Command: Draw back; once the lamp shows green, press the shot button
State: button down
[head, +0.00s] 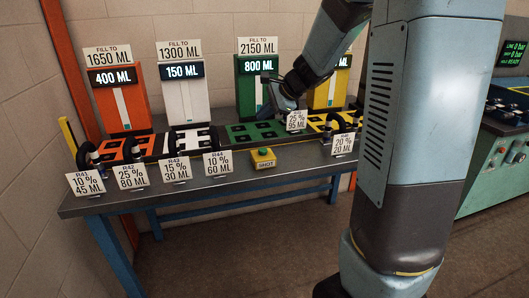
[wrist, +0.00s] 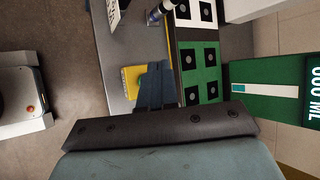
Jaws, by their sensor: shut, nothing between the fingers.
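The yellow shot button box (head: 263,158) sits at the front edge of the bench, with a SHOT label on its front. In the wrist view the yellow box (wrist: 131,78) shows beside my fingers, partly hidden by them. My gripper (head: 285,102) is above the bench, behind the button box, near the green dispenser; its closed blue fingers (wrist: 155,86) hold nothing. It appears apart from the button. No lamp can be made out clearly; a display (head: 511,53) at the far right has green text that seems to end in READY.
Orange (head: 122,105), white (head: 183,102), green (head: 246,92) and yellow (head: 322,97) dispensers stand along the bench's back. Tagged hose ends line the front, including R43 (head: 175,168) and R44 (head: 217,164). A 95 ML tag (head: 296,121) is close to my gripper. A green console (head: 490,175) stands right.

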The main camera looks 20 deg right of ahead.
aim_at(265, 150)
jog(key=w+f+m, duration=0.1)
jog(key=w+d+f+m, duration=0.1)
jog(key=w, duration=0.1)
jog(key=w+f, duration=0.1)
jog(key=shift+w+d+m+t, duration=0.25)
jog(key=shift+m+t, duration=0.05)
jog(key=shift+m, duration=0.1)
jog(key=shift+f, duration=4.4)
jog(key=shift+f, duration=0.8)
jog(key=shift+r, duration=0.9)
jog(key=shift+r, duration=0.1)
jog(key=shift+r, duration=2.4)
